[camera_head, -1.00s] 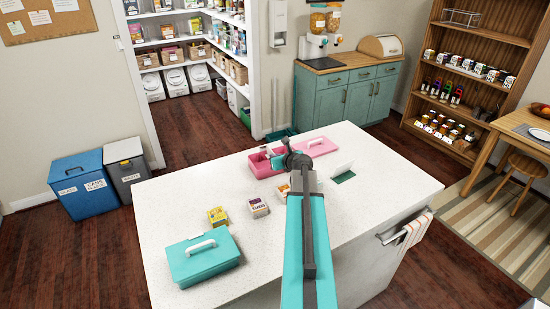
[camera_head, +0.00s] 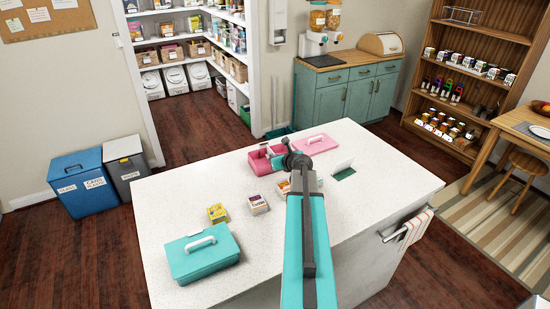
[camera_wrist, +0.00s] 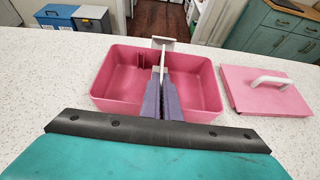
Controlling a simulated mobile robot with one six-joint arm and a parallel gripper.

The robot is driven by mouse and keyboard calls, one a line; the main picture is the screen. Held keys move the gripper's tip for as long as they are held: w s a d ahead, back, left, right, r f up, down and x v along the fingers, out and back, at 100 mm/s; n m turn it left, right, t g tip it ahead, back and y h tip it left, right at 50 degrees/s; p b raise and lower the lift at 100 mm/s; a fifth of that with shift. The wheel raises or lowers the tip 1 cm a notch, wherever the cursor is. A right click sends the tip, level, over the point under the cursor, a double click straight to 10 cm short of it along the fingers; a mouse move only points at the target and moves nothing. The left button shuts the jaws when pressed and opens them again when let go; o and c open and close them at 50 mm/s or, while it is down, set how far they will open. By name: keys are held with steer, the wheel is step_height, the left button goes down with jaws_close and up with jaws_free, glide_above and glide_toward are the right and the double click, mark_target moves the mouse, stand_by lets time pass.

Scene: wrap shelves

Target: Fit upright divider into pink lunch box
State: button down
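The pink lunch box (camera_head: 258,163) stands open on the white counter. In the wrist view the open box (camera_wrist: 115,92) lies straight ahead, with small pink ribs inside its back wall. My gripper (camera_wrist: 165,83) has its grey-purple fingers together over the middle of the box, shut on a thin, pale upright divider (camera_wrist: 163,55). The divider is seen nearly edge-on, and its top stands above the back rim. Its lower part is hidden by my fingers, so I cannot tell whether it touches the floor. In the head view my wrist partly covers the box.
The pink lid (camera_wrist: 272,92) with a white handle lies right of the box. A teal lunch box (camera_head: 203,262) is at the front left. Small cartons (camera_head: 217,214) stand on the counter.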

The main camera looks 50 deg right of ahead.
steer(key=shift+f, duration=0.3)
steer(key=c, duration=1.9)
jaws_free()
steer(key=shift+c, duration=0.2)
steer(key=shift+s, duration=0.15)
steer(key=v, duration=1.3)
steer(key=shift+r+p, duration=0.25)
steer(key=shift+p, duration=0.1)
steer(key=shift+s+a, duration=0.15)
steer(key=shift+s, duration=0.05)
steer(key=shift+f, duration=0.1)
